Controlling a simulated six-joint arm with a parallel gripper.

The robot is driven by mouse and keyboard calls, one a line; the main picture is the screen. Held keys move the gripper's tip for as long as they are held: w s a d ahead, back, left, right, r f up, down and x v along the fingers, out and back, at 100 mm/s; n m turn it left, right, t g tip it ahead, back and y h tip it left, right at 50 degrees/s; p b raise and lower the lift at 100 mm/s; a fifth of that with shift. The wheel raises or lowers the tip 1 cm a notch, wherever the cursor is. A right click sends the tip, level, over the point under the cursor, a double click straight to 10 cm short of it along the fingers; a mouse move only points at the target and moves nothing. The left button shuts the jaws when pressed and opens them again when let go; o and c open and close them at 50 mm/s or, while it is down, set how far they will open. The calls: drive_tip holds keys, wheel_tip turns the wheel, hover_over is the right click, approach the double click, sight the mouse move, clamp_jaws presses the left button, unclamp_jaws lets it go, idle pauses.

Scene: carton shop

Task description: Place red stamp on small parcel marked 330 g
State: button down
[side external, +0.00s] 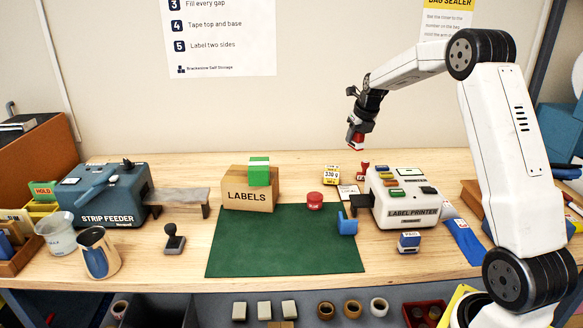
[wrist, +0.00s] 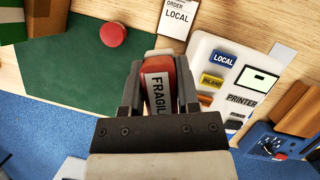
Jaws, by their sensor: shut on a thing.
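My gripper (side external: 356,132) is raised above the back of the bench, left of the label printer. It is shut on a red stamp (side external: 355,140). In the wrist view the red stamp (wrist: 158,85) sits between the fingers (wrist: 157,88), with a white label reading FRAGILE facing the camera. I cannot make out this parcel in the wrist view.
A LABELS carton (side external: 248,196) with a green block (side external: 259,171) stands left. A red round tin (side external: 315,201) is on the mostly clear green mat (side external: 270,245).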

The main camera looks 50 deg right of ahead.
drive_tip(key=shift+w+f, duration=0.1)
drive_tip(key=shift+f, duration=0.05)
drive_tip(key=shift+w+d+f, duration=1.95)
drive_tip(key=shift+w+d, duration=0.2)
drive_tip(key=shift+w, duration=1.65)
approach(328, 166)
drive_tip(key=shift+w+d+f, duration=0.15)
drive_tip(key=shift+w+d, duration=0.3)
drive_tip(key=shift+w, duration=0.3)
drive_tip(key=shift+f, duration=0.1)
drive_tip(key=shift+w+d+f, duration=0.1)
drive_tip(key=shift+w+f, duration=0.1)
drive_tip(key=shift+f, duration=1.5)
drive_tip(key=shift+f, duration=0.45)
